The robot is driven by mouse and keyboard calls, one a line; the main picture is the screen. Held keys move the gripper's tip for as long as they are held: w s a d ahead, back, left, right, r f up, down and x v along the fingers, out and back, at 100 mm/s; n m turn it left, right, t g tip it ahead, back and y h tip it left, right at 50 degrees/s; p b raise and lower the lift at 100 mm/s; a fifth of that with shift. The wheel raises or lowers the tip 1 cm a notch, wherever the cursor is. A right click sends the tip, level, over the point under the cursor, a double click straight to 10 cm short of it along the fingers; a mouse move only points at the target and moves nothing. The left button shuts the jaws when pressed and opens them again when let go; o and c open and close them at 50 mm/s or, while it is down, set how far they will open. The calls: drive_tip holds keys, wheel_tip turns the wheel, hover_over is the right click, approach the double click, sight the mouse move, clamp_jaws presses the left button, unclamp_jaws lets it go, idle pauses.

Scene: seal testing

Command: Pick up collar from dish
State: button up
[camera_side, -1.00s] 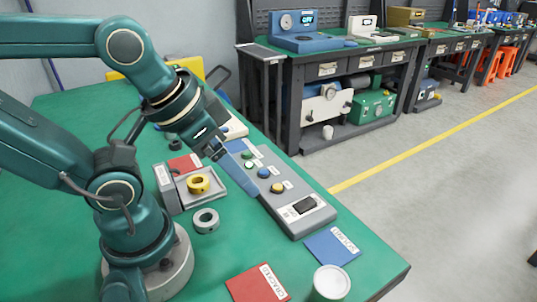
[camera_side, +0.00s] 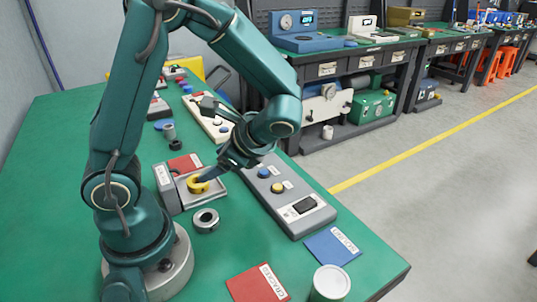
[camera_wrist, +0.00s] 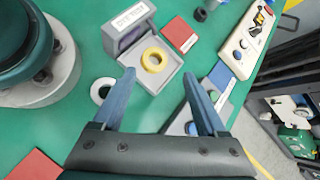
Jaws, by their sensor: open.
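A yellow ring-shaped collar (camera_side: 196,187) lies in a shallow grey square dish (camera_side: 219,197) attached to a grey labelled block. In the wrist view the yellow collar (camera_wrist: 154,60) lies flat in the dish (camera_wrist: 164,83), just beyond the fingertips. My gripper (camera_side: 207,176) is over the dish, its fingers pointing down toward the collar and partly hiding the dish's far side. In the wrist view the blue fingers of my gripper (camera_wrist: 159,76) are wide apart with nothing between them. A grey metal ring (camera_side: 206,220) lies on the green table outside the dish; it also shows in the wrist view (camera_wrist: 102,91).
A grey control box (camera_side: 290,203) with buttons stands right of the dish. The labelled block (camera_wrist: 128,24) rises beside the dish.

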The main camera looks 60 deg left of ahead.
sight(194, 181)
drive_tip(key=f+m+y, duration=0.1)
drive_tip(key=f, duration=0.1)
drive_tip(key=a+f+m+g+y, duration=0.1)
drive_tip(key=f+m, duration=0.1)
drive_tip(key=f, duration=0.1)
drive_tip(key=shift+a+m+y, duration=0.2)
drive_tip(key=shift+m+y, duration=0.1)
drive_tip(key=shift+s+f+g, duration=0.3)
drive_tip(key=shift+s+f, duration=0.05)
drive_tip(key=shift+f, duration=0.15)
drive_tip(key=shift+x, duration=2.55)
drive_tip(key=shift+r, duration=0.1)
drive_tip(key=shift+m, duration=0.3)
clamp_jaws()
